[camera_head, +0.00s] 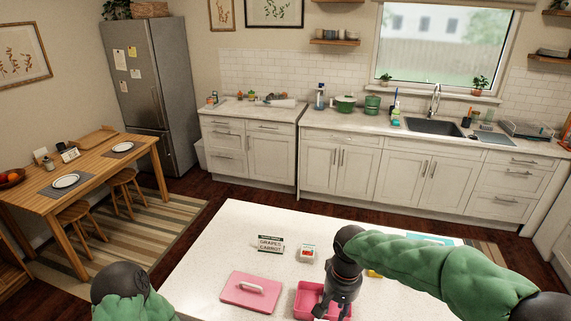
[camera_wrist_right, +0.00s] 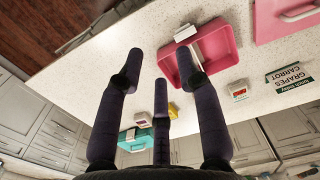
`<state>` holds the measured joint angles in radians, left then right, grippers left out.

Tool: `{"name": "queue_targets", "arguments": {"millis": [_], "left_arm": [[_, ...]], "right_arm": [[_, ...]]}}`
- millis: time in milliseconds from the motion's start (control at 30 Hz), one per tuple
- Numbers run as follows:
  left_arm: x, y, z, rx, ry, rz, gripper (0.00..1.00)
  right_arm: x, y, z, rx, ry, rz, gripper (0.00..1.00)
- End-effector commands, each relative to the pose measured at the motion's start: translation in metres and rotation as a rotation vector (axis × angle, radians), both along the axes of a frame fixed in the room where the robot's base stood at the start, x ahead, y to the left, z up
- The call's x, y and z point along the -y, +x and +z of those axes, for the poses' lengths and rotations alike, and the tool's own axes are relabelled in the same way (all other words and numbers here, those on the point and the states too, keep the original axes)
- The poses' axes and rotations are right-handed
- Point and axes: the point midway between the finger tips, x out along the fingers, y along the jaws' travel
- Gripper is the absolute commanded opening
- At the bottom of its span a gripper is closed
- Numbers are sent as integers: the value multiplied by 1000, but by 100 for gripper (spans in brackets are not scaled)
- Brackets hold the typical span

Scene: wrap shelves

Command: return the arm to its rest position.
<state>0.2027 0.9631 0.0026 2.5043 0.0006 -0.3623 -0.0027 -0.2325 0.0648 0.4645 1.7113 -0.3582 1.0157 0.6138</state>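My right arm comes in from the right in the head view. Its gripper (camera_head: 332,308) hangs over the near side of the white counter (camera_head: 215,245), in front of a pink box (camera_head: 303,300). In the right wrist view the gripper's (camera_wrist_right: 160,75) three dark fingers are spread, with nothing between them. The open pink box (camera_wrist_right: 215,45) shows beyond the fingertips there, with a white piece at its edge; I cannot tell whether a finger touches it. Of my left arm, only a green sleeve and a dark joint show at the bottom left of the head view; its gripper is out of view.
A card reading GRAPES CARROT (camera_head: 269,243) and a small container with red contents (camera_head: 308,253) are behind. A teal box (camera_wrist_right: 135,138) and a yellow item (camera_wrist_right: 173,108) are also on the counter. The counter's left part is clear.

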Motion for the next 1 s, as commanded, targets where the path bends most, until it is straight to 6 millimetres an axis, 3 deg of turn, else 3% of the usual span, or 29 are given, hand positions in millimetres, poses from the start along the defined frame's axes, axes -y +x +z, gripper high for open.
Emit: {"name": "queue_targets", "arguments": {"millis": [267,467,567,800,1000], "left_arm": [[0,1,0,1,0,0,40],[0,0,0,1,0,0,40],[0,1,0,1,0,0,40],[0,0,0,1,0,0,40],[0,0,0,1,0,0,40]], "right_arm": [[-6,-3,-56,-28,62,25,35],[-12,-13,-114,-47,133,35,35],[-15,-26,-154,-57,182,33,35],[-19,-76,-249,-58,289,-14,35],[-18,-121,-299,-39,324,-66,35]]}}
